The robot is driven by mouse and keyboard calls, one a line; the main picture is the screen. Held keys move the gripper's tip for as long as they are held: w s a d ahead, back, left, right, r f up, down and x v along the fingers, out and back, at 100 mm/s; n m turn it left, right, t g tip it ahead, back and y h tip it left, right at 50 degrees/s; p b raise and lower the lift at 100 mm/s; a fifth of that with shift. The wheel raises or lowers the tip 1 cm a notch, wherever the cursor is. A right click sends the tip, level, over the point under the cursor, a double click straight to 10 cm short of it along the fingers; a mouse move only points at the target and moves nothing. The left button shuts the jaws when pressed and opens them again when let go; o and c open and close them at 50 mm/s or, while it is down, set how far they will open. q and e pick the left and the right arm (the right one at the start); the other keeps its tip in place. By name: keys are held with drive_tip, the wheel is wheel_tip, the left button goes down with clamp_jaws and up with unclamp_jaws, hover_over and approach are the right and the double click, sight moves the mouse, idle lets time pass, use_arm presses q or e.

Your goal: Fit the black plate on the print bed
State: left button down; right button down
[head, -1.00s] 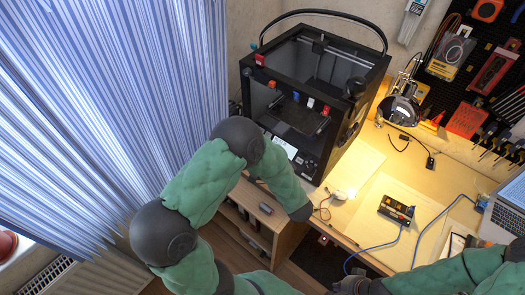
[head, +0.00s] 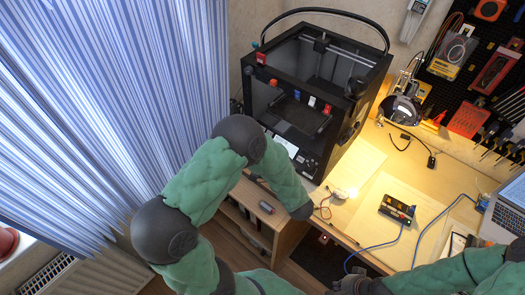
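The black 3D printer (head: 262,105) stands at the back of the desk. Inside its open front a dark flat surface (head: 298,116) shows at bed height; I cannot tell whether it is the black plate, the bare bed or both. My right gripper (head: 352,285) is a dark shape at the bottom edge, left of the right forearm. Its fingers are too unclear to read, and nothing is clearly held.
A low wooden cabinet (head: 240,194) stands below the printer. Tools hang on the pegboard (head: 462,88). A striped curtain (head: 110,90) fills the left.

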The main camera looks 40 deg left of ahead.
sight(277, 132)
use_arm(q)
drive_tip(key=shift+r, duration=0.15)
idle(0.5)
drive_tip(key=shift+r+p, duration=1.35)
drive_tip(key=shift+p, duration=0.2)
drive_tip(key=shift+w+d+b, duration=0.2)
drive_tip(key=shift+w+b, duration=0.05)
drive_tip(key=shift+w, duration=2.25)
drive_tip(key=shift+w+d+b, duration=0.2)
drive_tip(key=shift+w+b, duration=0.05)
drive_tip(key=shift+w, duration=2.25)
drive_tip(key=shift+s+a+r+p, duration=0.1)
drive_tip(key=shift+s+a+p, duration=0.05)
drive_tip(key=shift+s+p, duration=0.95)
drive_tip(key=s+p, duration=0.1)
drive_tip(key=s, duration=0.2)
drive_tip(key=s+p, duration=0.1)
drive_tip(key=s, duration=0.1)
drive_tip(key=shift+s+a, duration=0.2)
drive_tip(key=shift+s, duration=0.2)
drive_tip(key=shift+d+f, duration=0.1)
drive_tip(key=shift+f, duration=0.1)
